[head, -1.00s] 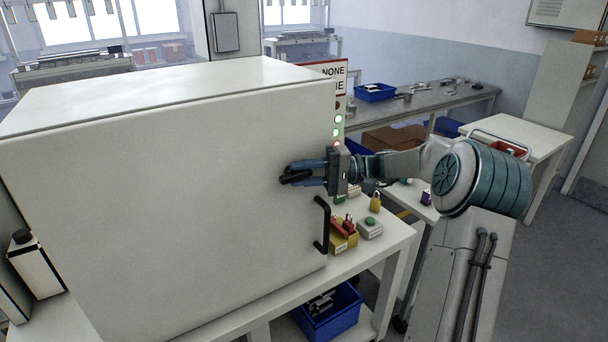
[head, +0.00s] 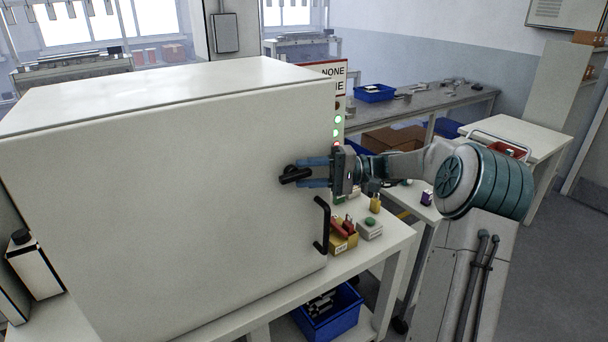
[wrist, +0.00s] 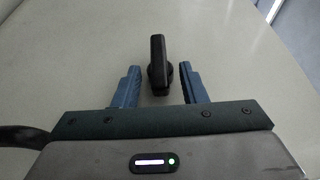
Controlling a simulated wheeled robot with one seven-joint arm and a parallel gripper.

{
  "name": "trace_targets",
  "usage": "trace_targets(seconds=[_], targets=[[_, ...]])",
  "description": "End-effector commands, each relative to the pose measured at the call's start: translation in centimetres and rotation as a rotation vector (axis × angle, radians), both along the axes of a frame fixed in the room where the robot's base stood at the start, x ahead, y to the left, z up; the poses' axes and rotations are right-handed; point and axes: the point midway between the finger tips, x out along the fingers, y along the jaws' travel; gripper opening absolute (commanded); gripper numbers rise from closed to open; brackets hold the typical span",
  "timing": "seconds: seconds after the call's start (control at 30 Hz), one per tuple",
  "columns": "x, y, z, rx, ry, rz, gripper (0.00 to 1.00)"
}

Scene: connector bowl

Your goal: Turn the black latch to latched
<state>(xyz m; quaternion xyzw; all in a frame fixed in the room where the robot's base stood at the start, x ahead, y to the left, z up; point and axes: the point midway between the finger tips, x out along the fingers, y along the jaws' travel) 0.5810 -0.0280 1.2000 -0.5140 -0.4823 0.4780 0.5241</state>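The black latch (head: 296,176) sits on the pale front door of the large white box (head: 150,210). Its bar lies close to level in the head view, with its round base showing just above the bar. In the wrist view the latch (wrist: 158,58) stands upright in the picture, ahead of my gripper (wrist: 160,70). My gripper (head: 302,172) is open, its two blue fingers spread with clear gaps on both sides of the latch's lower end. It holds nothing. I cannot tell how deep the fingertips reach relative to the latch.
A black door handle (head: 322,225) stands out below my gripper. A blue bin (head: 330,312) sits on the shelf below. The door face left of the latch is bare.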

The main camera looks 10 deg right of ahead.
Motion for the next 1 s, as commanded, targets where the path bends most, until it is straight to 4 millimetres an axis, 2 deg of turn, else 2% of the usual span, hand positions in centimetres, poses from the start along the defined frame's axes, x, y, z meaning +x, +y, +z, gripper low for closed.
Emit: trace_targets(seconds=[0.3, 0.5, 0.7, 1.0], targets=[[-0.5, -7.2, -0.4, 0.0, -0.002, -0.005, 0.38], [-0.8, -10.8, -0.4, 0.0, -0.002, -0.003, 0.38], [-0.9, -12.3, -0.3, 0.0, -0.001, -0.001, 0.38], [-1.0, -12.5, -0.2, 0.0, 0.0, -0.001, 0.38]])
